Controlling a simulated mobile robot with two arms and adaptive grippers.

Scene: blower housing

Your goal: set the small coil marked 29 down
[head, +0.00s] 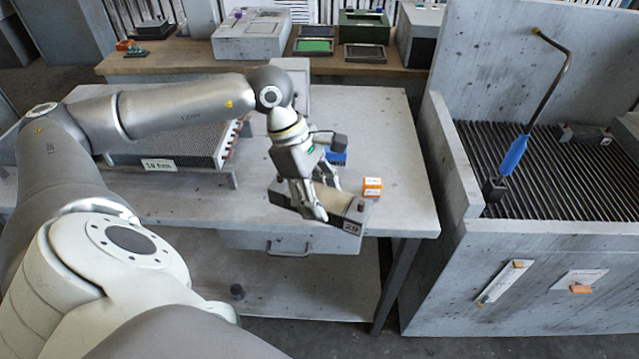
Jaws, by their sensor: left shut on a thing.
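The small coil marked 29 (343,213) is a grey, block-like part with a dark end that bears the number. It shows over the front edge of the grey workbench, above the drawer. My left gripper (318,208) is shut on the coil from above, and its fingers hide part of the coil's middle. I cannot tell whether the coil touches the bench top. My right gripper is not in the head view.
A larger finned coil (180,145) lies on the bench (395,140) at the left. An orange-and-white box (372,187) and a blue item (337,158) sit close to the gripper. A slatted grey basin with a blue-handled tool (514,155) stands at the right.

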